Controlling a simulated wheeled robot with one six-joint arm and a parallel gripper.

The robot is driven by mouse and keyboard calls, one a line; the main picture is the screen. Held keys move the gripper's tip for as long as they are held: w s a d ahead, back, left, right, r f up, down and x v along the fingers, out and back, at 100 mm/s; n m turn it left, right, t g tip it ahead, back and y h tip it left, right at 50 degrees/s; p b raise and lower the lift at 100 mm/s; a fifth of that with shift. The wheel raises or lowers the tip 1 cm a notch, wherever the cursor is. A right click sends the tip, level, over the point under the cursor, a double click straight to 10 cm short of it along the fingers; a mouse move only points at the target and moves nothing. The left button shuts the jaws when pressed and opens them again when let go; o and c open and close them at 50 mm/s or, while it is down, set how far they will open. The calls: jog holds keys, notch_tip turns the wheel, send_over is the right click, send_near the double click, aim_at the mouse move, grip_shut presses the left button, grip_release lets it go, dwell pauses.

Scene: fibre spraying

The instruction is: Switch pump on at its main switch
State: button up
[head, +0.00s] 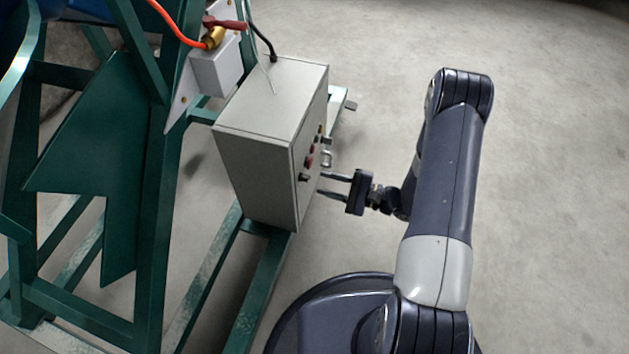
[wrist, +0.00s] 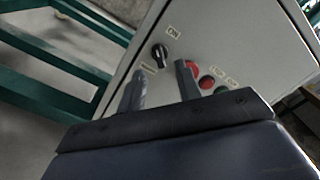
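The pump's control box (head: 258,150) is a grey cabinet on a green frame, its panel facing right in the head view. My gripper (head: 322,184) points at the panel near this switch. In the wrist view, its two fingers (wrist: 161,68) are apart with nothing between them; the switch lies just beyond the fingertips. Whether they touch the panel cannot be told.
Red buttons (wrist: 207,83) and a green button (wrist: 222,91) sit right of the switch in the wrist view, one red partly behind a finger. Green frame beams (head: 262,290) run below the box. An orange hose (head: 175,24) enters above. The concrete floor at right is clear.

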aim_at(309, 179)
jog(key=shift+x, duration=1.95)
grip_shut()
